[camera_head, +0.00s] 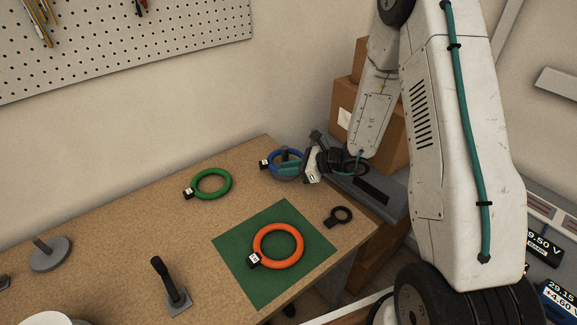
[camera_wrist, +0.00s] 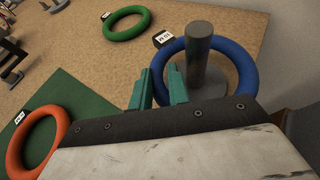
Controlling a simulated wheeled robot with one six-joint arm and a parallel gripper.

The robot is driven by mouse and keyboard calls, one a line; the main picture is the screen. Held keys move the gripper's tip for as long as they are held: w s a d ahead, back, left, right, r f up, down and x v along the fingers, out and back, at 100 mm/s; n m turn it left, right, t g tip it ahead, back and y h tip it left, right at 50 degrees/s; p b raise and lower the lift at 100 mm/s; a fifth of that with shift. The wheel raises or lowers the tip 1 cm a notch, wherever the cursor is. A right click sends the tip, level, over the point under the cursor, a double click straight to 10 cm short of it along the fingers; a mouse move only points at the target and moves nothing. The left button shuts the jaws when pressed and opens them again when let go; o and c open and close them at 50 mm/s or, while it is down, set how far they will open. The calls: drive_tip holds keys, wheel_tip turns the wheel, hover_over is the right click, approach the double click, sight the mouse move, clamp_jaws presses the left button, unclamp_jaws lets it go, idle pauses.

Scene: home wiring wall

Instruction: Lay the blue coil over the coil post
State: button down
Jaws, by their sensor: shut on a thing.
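The blue coil (camera_head: 270,172) is at the back right of the workbench, with a tag on its left side. It also shows in the wrist view (camera_wrist: 249,72). My gripper (camera_wrist: 163,84) has green fingers shut on the left side of the coil. In the wrist view a grey post (camera_wrist: 205,50) on a round base (camera_wrist: 210,90) appears inside the ring, so the coil looks to be around it. The coil's height above the bench is hard to tell. In the head view my gripper (camera_head: 290,157) hides most of the post.
A green coil (camera_head: 212,184) lies to the left on the workbench (camera_head: 130,220). An orange coil (camera_head: 278,245) lies on a green mat (camera_head: 240,240) in front. A black ring-ended item (camera_head: 340,216) is near the right edge. A dark upright handle (camera_head: 165,275) and a grey stand (camera_head: 50,255) stand left.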

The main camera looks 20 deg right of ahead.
drive_tip(key=shift+f, duration=1)
drive_tip(key=c, duration=1.3)
unclamp_jaws()
drive_tip(key=shift+f, duration=0.1)
drive_tip(key=shift+o, duration=0.2)
drive_tip(key=shift+d, duration=0.1)
drive_tip(key=v, duration=0.7)
drive_tip(key=shift+s+d, duration=0.2)
drive_tip(key=shift+s, duration=0.1)
